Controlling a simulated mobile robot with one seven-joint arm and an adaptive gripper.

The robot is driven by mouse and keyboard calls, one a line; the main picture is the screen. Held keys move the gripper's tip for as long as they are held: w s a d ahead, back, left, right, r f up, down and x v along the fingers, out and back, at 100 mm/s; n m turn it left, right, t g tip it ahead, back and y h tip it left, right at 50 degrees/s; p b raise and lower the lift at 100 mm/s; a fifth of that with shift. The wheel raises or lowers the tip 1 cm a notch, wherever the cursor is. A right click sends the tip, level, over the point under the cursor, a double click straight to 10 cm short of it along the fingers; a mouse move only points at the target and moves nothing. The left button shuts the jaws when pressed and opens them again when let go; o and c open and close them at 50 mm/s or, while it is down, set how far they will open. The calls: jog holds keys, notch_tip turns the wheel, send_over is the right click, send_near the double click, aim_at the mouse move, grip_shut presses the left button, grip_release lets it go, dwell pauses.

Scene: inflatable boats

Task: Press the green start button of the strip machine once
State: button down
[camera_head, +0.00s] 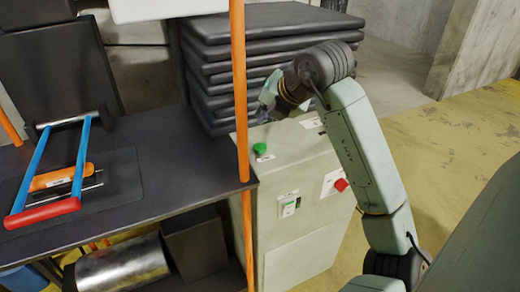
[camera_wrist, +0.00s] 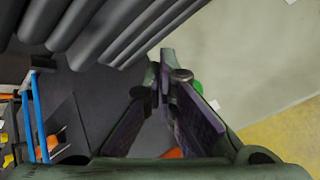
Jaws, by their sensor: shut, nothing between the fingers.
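The strip machine (camera_head: 300,155) is a pale grey-green cabinet beside the dark bench. Its green start button (camera_head: 260,148) is on the top face, near the left edge. In the wrist view the green button (camera_wrist: 198,87) shows partly behind my right-hand finger, with the pale machine top (camera_wrist: 235,65) around it. My gripper (camera_wrist: 161,70) is shut and empty, its tips close together. In the head view my gripper (camera_head: 266,104) is above and behind the button, apart from it, and partly hidden by my wrist.
A red button (camera_head: 341,184) and a switch (camera_head: 289,205) are on the machine's front. An orange post (camera_head: 240,90) stands just left of the green button. A stack of dark folded sheets (camera_head: 210,75) rises behind. A blue-and-red frame (camera_head: 80,160) lies on the bench (camera_head: 130,215).

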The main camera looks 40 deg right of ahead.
jog(key=b, duration=0.3)
send_over(263, 146)
notch_tip(263, 146, down, 5)
jog(key=shift+r, duration=0.2)
jog(key=shift+f, duration=0.35)
jog(key=shift+f+b, duration=0.15)
jog(key=shift+b, duration=0.2)
dwell(0.4)
jog(key=shift+f+b, duration=0.3)
jog(key=shift+b, duration=0.1)
jog(key=shift+f+b, duration=0.45)
jog(key=shift+b, duration=0.1)
dwell(0.6)
jog(key=shift+r, duration=0.1)
jog(key=shift+r+p, duration=0.4)
jog(key=shift+r, duration=0.35)
